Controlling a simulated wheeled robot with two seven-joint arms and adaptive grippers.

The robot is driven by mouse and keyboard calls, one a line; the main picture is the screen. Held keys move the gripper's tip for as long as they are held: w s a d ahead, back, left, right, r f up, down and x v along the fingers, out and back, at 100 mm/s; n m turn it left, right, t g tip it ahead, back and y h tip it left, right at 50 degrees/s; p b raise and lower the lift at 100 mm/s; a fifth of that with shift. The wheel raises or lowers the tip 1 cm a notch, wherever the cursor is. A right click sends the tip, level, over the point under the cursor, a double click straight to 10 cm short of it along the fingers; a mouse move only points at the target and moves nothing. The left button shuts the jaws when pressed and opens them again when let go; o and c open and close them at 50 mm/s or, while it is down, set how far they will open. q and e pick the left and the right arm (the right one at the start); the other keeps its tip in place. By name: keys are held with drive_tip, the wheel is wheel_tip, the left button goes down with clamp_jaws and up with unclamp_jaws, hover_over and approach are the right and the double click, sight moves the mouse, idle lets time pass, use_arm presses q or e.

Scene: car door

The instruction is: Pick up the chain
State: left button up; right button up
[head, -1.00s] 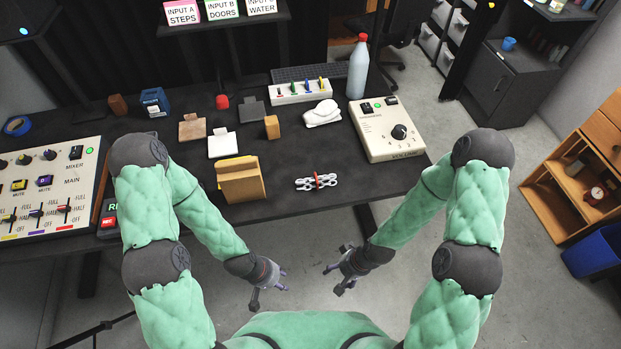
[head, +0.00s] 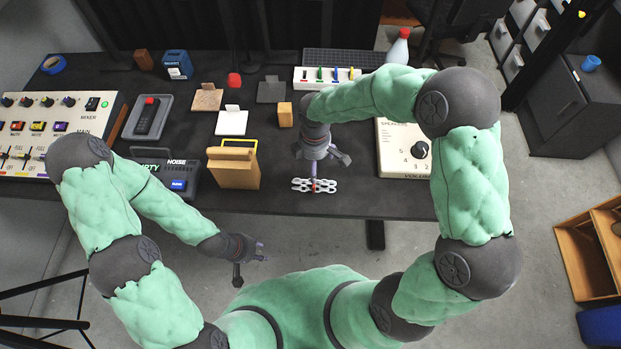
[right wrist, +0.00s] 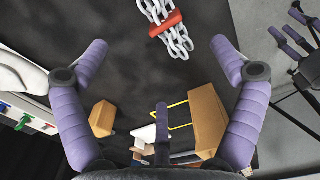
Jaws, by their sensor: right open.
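The chain (head: 300,185) is a short bundle of silvery links with a red band around its middle. It lies on the dark table near the front edge. In the right wrist view the chain (right wrist: 172,28) shows at the top, past the fingertips. My right gripper (head: 315,172) points down just above the chain and hides part of it in the head view. In the right wrist view my right gripper (right wrist: 160,48) has its purple fingers spread with nothing between them. My left gripper (head: 248,258) hangs in front of the table, away from the chain; its opening is too small to judge.
A tan box (head: 232,168) stands left of the chain, with a small wooden block (head: 285,115) behind. A dial box (head: 405,150) is to the right, partly hidden by my right arm. A mixer panel (head: 40,130) fills the left. The table around the chain is clear.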

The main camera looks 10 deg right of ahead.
sight(324, 184)
wheel_tip(324, 184, down, 5)
drive_tip(key=shift+f+b, duration=0.15)
drive_tip(key=shift+b, duration=0.6)
wheel_tip(324, 184, down, 5)
drive_tip(key=shift+d+f+b, duration=0.1)
drive_tip(key=shift+b, duration=1.05)
drive_tip(key=c, duration=1.6)
